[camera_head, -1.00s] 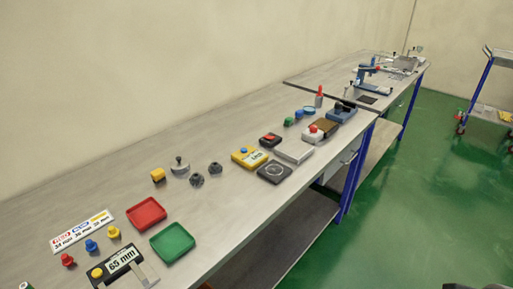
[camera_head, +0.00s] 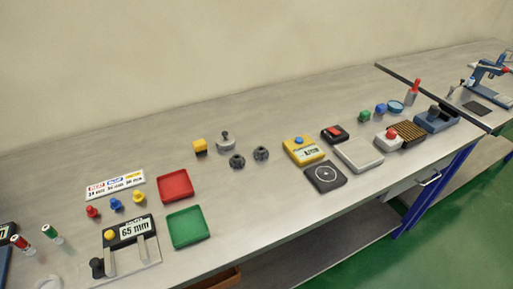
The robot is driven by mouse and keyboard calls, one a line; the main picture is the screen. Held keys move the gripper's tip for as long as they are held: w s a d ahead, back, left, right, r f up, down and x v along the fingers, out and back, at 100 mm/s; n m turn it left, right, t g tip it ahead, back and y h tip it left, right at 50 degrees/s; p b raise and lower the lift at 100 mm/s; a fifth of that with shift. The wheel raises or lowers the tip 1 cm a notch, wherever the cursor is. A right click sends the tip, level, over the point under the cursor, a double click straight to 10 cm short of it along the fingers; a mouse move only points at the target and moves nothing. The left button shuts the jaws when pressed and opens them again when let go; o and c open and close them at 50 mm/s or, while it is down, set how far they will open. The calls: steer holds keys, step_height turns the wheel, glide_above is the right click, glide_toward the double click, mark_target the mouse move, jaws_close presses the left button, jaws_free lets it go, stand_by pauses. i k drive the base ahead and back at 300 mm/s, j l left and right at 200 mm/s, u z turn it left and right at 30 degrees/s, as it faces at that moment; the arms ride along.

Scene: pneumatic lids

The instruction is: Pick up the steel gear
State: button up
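Two small dark grey, toothed, gear-like pieces stand side by side on the grey workbench (camera_head: 300,105). The left gear-like piece (camera_head: 237,161) is slightly nearer to me than the right gear-like piece (camera_head: 261,154). They look much alike, and I cannot tell from here which is steel. Just behind them is a silver round piece with a knob on top (camera_head: 225,146). My gripper is not in view.
A yellow block (camera_head: 200,147), red tray (camera_head: 175,186) and green tray (camera_head: 188,227) lie left of the gears. A yellow scale-like box (camera_head: 304,150) and a dark square pad (camera_head: 325,177) lie right. Bare bench lies in front of the gears.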

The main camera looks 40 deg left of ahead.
mark_target(261, 152)
steer(key=i+u, duration=0.15)
steer(key=u, duration=0.25)
steer(key=i+u, duration=0.2)
steer(key=u, duration=0.25)
steer(key=i+l+u, duration=0.1)
steer(key=u, duration=0.3)
steer(key=i+u, duration=0.25)
steer(key=u, duration=0.25)
steer(key=i+l+u, duration=0.15)
steer(key=u, duration=0.3)
steer(key=i, duration=0.1)
